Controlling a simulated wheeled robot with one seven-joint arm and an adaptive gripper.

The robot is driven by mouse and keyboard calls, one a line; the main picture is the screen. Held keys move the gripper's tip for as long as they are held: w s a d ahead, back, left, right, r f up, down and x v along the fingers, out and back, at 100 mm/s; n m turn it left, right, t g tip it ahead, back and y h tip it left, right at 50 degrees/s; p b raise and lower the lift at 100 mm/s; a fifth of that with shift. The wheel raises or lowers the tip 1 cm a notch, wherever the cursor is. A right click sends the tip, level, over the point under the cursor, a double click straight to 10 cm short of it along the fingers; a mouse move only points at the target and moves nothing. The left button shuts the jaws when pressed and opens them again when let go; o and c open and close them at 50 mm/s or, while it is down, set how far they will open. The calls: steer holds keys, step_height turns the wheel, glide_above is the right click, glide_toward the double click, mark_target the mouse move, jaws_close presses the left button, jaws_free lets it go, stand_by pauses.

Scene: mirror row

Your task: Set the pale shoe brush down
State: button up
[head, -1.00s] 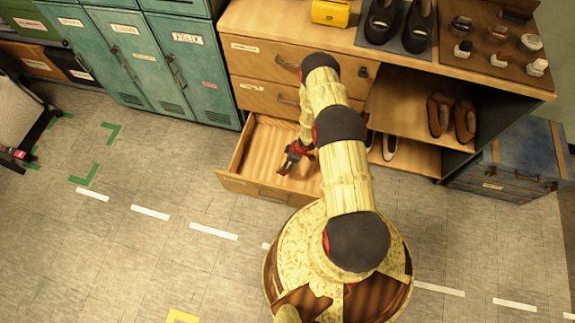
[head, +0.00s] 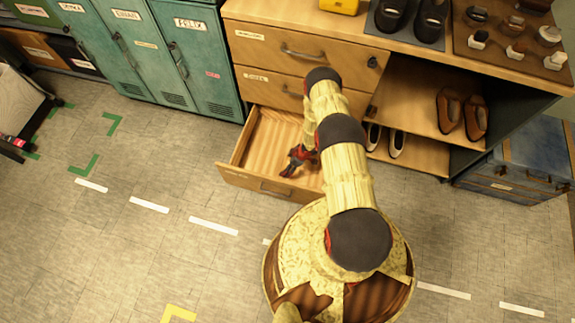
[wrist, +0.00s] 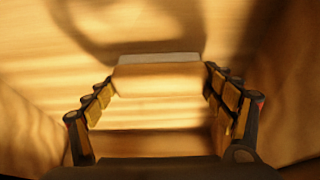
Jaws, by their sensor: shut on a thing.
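My gripper (head: 290,170) is inside the open bottom drawer (head: 257,184) of the wooden cabinet, pointing down toward the drawer floor. In the wrist view its two fingers (wrist: 160,88) are shut on the pale shoe brush (wrist: 158,78), a tan block with a whitish strip along its far edge. The brush is low over the wooden drawer floor; I cannot tell whether it touches it. The brush cannot be made out in the head view.
Two shut drawers (head: 275,88) are above the open one. Shelves to the right hold brown shoes (head: 448,115) and pale-lined shoes (head: 397,142). Several brushes and tins stand on the brown mat (head: 480,52) on top. The visible drawer floor around my gripper is bare.

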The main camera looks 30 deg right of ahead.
steer(key=shift+f, duration=0.1)
steer(key=o, duration=1.2)
steer(key=p+v, duration=0.4)
steer(key=v, duration=0.8)
steer(key=shift+w+p, duration=0.1)
steer(key=shift+p, duration=0.25)
